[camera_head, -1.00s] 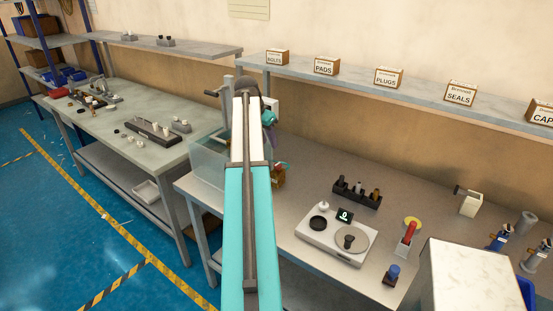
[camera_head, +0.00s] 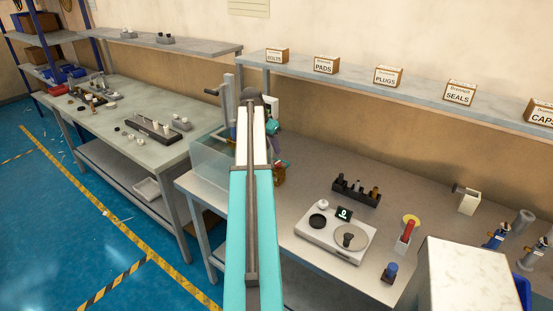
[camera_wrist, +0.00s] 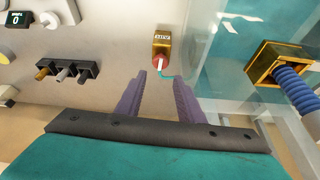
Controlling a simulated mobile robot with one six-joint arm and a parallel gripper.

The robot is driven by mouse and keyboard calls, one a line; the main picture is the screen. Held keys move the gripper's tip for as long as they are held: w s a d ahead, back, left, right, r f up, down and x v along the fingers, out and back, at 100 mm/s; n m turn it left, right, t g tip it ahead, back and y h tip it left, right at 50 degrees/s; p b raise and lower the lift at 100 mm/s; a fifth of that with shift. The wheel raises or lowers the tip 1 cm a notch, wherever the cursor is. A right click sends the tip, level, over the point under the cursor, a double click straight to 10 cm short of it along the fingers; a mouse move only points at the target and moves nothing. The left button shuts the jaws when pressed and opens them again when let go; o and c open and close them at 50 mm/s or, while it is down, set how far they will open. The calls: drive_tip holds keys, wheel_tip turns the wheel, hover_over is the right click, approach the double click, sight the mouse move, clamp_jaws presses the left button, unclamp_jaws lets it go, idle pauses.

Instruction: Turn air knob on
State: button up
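The air knob (camera_wrist: 160,62) is red with a white bar. It sits on the near end of a small brass block (camera_wrist: 162,42) with a dark label, in the upper middle of the wrist view. My gripper (camera_wrist: 160,80) is open and empty, its two purple fingers pointing at the knob. The knob lies just beyond and between the fingertips; I cannot tell whether they touch it. A thin teal piece shows beside the knob. In the head view the brass block (camera_head: 279,177) stands on the bench, and my arm hides most of the gripper.
A clear-walled tank (camera_head: 208,160) stands beside the block. In the wrist view a brass frame with a ribbed blue part (camera_wrist: 295,88) is at right. A black rack (camera_head: 356,191) and a white scale (camera_head: 335,236) stand to the right on the bench (camera_head: 315,165).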

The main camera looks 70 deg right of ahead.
sight(277, 162)
drive_tip(key=shift+p+x, duration=1.4)
drive_tip(key=shift+x, duration=3.15)
drive_tip(key=shift+a, duration=0.1)
drive_tip(key=c, duration=0.7)
drive_tip(key=shift+f+b, duration=0.1)
drive_tip(key=shift+b, duration=0.2)
drive_tip(key=shift+n, duration=0.3)
drive_tip(key=shift+b, duration=0.35)
drive_tip(key=o, duration=0.7)
